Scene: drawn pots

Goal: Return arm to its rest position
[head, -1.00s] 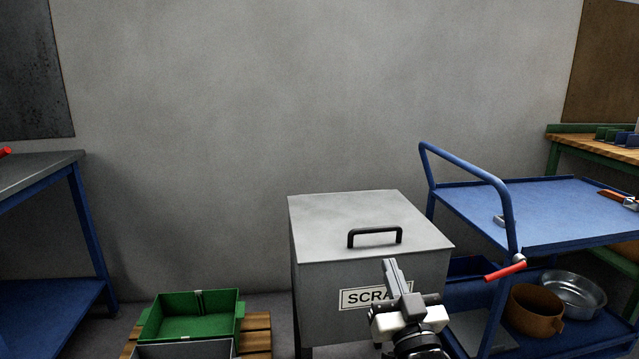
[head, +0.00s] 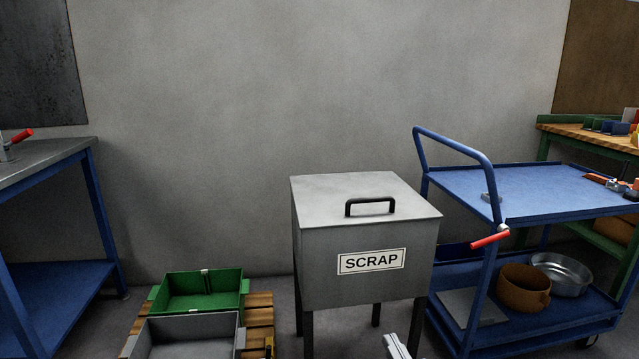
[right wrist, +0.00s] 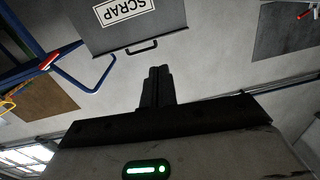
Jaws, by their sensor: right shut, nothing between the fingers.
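My right gripper (head: 396,346) shows only its tip at the bottom edge of the head view, below and in front of the scrap bin. In the right wrist view the right gripper (right wrist: 157,74) has its fingers together with nothing between them, pointing toward the bin. The grey scrap bin (head: 325,240) stands on dark legs with its lid closed and a black handle on top. It also shows in the right wrist view (right wrist: 160,25), turned over. My left gripper is not in view.
A blue trolley (head: 540,198) stands right of the bin, with a brown pot (head: 523,288) and a metal bowl (head: 562,274) on its lower shelf. A green crate (head: 203,292) and a grey crate (head: 190,335) sit on a pallet at left. A blue-legged workbench (head: 60,152) stands far left.

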